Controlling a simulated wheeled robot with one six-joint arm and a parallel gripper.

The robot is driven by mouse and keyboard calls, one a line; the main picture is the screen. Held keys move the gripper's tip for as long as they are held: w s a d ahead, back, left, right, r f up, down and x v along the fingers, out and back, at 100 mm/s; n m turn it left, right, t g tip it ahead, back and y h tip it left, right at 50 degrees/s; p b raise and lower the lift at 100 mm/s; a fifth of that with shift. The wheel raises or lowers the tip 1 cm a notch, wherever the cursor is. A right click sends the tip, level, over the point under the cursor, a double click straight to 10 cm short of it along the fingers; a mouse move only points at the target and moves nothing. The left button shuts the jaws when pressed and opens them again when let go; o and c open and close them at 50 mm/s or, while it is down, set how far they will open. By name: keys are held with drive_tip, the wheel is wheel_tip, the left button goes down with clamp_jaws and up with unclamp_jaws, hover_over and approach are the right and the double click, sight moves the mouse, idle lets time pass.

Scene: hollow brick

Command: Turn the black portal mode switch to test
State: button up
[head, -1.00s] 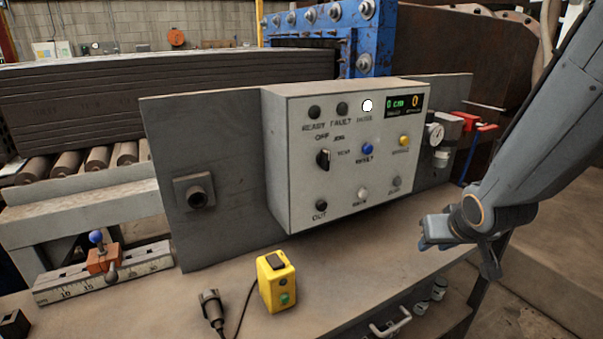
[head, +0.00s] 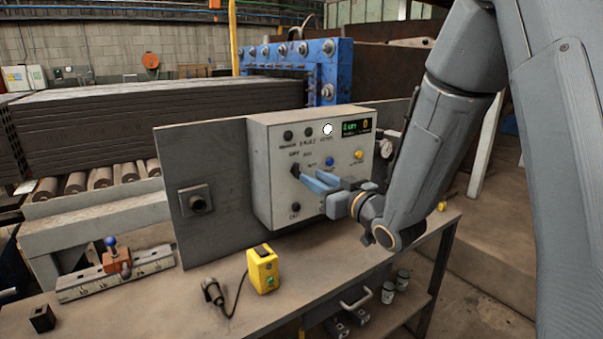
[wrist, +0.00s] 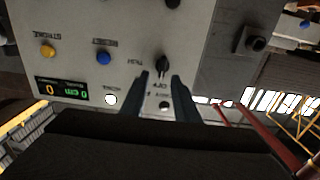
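The black mode switch (head: 295,170) is on the left part of the grey control box's front, beneath the OFF lettering. In the wrist view the switch (wrist: 163,63) appears upside down, its narrow end toward the OFF lettering. My gripper (head: 307,179) is at the panel, just right of the switch in the head view. In the wrist view my gripper (wrist: 159,76) is open, with panel showing between its two fingers. The switch lies in line with this gap, at the tips. I cannot tell whether either finger touches it.
The control box (head: 262,190) also carries a blue button (head: 329,161), a yellow button (head: 359,154), a lit white lamp (head: 328,129) and a display (head: 357,127).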

sight(299, 171)
drive_tip(key=x, duration=0.2)
drive_tip(key=p+x, duration=0.1)
drive_tip(key=x, duration=0.1)
drive_tip(key=shift+s+a, duration=0.2)
drive_tip(key=shift+a, duration=0.1)
drive_tip(key=shift+w+a, duration=0.25)
drive_tip(key=shift+w, duration=0.2)
